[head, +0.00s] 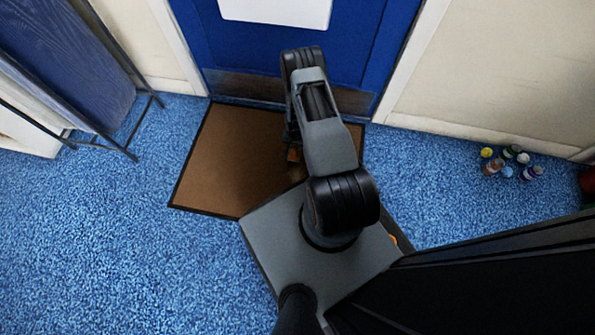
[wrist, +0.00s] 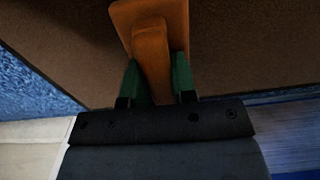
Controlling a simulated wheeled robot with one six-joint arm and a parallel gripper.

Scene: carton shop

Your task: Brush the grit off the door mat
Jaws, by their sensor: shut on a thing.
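The brown door mat (head: 228,150) lies on the blue floor against the foot of the blue door, with a dark border. My arm hides part of its right half. In the wrist view the mat (wrist: 60,45) fills most of the background. My gripper (wrist: 158,80) has its green fingers shut on the orange-brown handle of a brush (wrist: 150,42), over the mat. In the head view only a bit of the brush (head: 294,155) shows below my arm. Its bristles are hidden, and I cannot tell whether it touches the mat. I make out no grit on the visible mat.
The blue door (head: 230,45) with a metal kick plate stands behind the mat. A dark rack with boards (head: 75,70) leans at the left. The carpet (head: 110,240) at front left is clear.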

